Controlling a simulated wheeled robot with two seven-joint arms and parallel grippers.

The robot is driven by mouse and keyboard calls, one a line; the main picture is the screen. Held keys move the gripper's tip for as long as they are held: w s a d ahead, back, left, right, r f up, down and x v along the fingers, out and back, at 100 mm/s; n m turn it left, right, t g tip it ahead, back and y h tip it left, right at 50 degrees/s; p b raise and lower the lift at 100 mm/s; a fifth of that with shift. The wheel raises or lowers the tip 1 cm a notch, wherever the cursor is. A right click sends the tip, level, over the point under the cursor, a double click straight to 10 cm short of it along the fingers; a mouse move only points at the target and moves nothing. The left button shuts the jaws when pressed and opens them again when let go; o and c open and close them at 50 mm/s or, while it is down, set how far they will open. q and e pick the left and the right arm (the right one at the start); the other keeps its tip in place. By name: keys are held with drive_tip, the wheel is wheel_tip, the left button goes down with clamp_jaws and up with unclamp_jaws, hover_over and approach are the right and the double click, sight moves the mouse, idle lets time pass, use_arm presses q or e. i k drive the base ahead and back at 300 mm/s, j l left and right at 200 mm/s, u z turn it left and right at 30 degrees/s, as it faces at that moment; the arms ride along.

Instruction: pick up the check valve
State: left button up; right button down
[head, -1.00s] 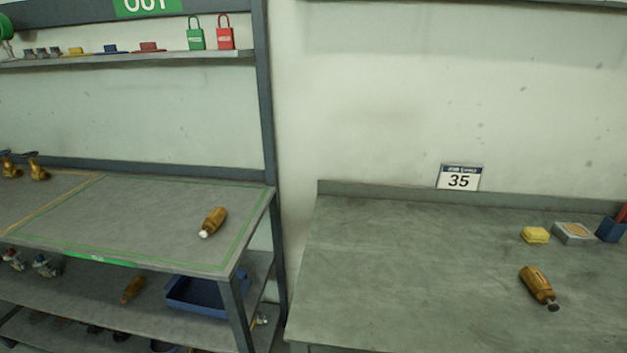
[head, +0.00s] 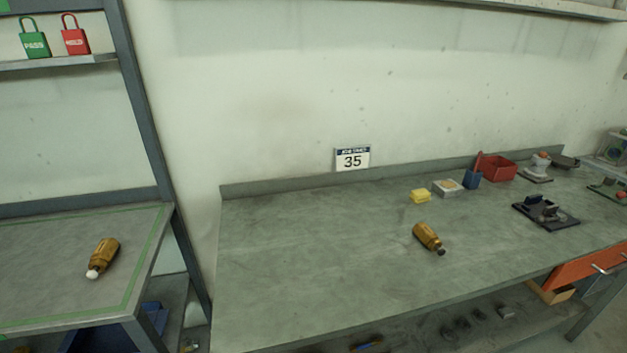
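Two similar brass, bottle-shaped valve bodies are in view, and I cannot tell for sure which is the check valve. One brass valve (head: 428,237) lies on its side on the grey workbench (head: 300,260), its dark end toward the lower right. The other brass valve (head: 103,257) lies on the left shelf table inside a green outline, its white end toward the lower left. Neither of my grippers is in view, and nothing is touching either valve.
A yellow block (head: 420,196), a grey box (head: 447,188), a blue cup (head: 472,179) and a red bin (head: 497,168) stand along the bench's back. A black fixture (head: 546,213) sits at right. The bench's left half is clear.

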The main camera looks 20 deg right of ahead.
sight(425, 234)
drive_tip(key=z, duration=1.5)
